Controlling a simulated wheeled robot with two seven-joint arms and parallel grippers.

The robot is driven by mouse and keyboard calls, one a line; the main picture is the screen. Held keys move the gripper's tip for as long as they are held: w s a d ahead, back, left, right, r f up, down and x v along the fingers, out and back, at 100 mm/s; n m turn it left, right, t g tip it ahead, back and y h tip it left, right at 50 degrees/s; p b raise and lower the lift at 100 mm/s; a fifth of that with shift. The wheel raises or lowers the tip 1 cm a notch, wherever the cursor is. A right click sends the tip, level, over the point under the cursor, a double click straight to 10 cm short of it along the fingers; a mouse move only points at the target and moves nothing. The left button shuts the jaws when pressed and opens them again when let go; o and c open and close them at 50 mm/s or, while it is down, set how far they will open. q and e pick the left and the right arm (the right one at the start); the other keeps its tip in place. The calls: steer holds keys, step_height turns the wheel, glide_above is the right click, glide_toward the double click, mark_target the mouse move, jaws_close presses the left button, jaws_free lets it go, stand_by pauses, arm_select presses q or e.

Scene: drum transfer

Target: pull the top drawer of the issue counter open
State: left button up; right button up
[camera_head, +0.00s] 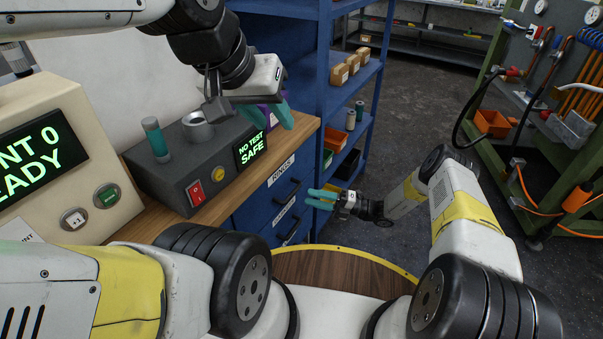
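The issue counter has a wooden top (213,211) and a blue front with drawers. The top drawer (266,197) carries a white label and a dark bar handle (288,193); its front looks flush, so it appears shut. My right gripper (309,197) has teal fingers a little apart, pointing left at the drawer fronts. It is empty, just right of the top handle and apart from it in the picture. My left gripper (272,119) hangs above the counter's far end, teal fingers spread. A purple thing (269,108) shows between or behind them; I cannot tell if they touch.
A grey test box (183,166) with a "NO TEST SAFE" screen and a beige display unit (60,150) stand on the counter. A blue shelf rack (325,65) adjoins its far end. A round wooden surface (335,272) lies close in front of me. Floor is open beyond my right arm.

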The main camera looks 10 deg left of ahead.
mark_target(293, 192)
steer(key=a, duration=0.2)
steer(key=a+r, duration=0.1)
steer(key=a, duration=0.4)
steer(key=shift+s+a+r, duration=0.15)
steer(key=shift+s+a, duration=0.05)
steer(key=shift+s, duration=0.05)
jaws_close()
stand_by(1.1)
